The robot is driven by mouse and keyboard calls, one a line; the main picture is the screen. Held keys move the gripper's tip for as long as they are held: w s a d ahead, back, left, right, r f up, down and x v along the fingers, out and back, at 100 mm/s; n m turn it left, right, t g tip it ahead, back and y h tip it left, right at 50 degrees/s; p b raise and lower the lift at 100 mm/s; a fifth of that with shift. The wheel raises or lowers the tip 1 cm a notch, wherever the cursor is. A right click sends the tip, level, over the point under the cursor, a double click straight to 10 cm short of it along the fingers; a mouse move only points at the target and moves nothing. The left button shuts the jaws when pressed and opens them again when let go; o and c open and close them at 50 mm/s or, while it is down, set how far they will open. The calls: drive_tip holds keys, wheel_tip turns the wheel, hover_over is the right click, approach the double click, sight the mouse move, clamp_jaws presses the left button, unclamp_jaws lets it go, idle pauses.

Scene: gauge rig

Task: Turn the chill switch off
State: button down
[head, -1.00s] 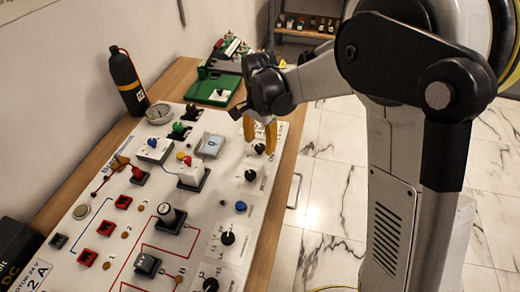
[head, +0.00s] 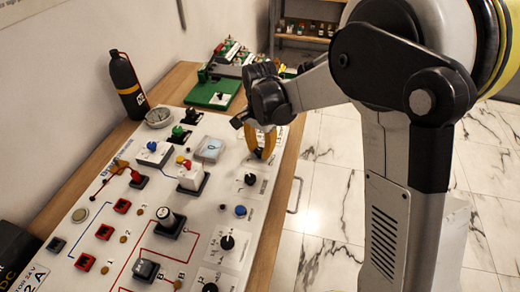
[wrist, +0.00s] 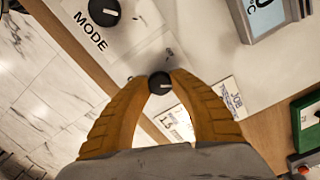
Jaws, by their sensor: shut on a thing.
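My gripper (head: 264,146) has its yellow fingers around a small black knob near the right edge of the white panel (head: 225,222). In the wrist view the fingertips close on both sides of the same black knob (wrist: 159,83), which has a pale pointer line. No label reading "chill" is legible, so I cannot confirm that this is the chill switch. A larger black knob marked MODE (wrist: 104,12) lies beside it, apart from the fingers; it also shows in the head view (head: 250,179).
A small °C display (head: 210,149) stands left of the held knob. Blue knob (head: 240,210) and black dial (head: 227,242) lie nearer. A green board (head: 213,91) is behind the panel. A black bottle (head: 128,85) and round gauge (head: 159,116) stand far left.

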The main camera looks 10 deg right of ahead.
sight(260, 151)
drive_tip(key=shift+n, duration=0.3)
drive_tip(key=n, duration=0.6)
drive_tip(key=shift+p, duration=0.4)
drive_tip(key=n, duration=0.7)
drive_tip(key=c, duration=1.1)
unclamp_jaws()
drive_tip(key=shift+o, duration=0.2)
wheel_tip(260, 151, up, 12)
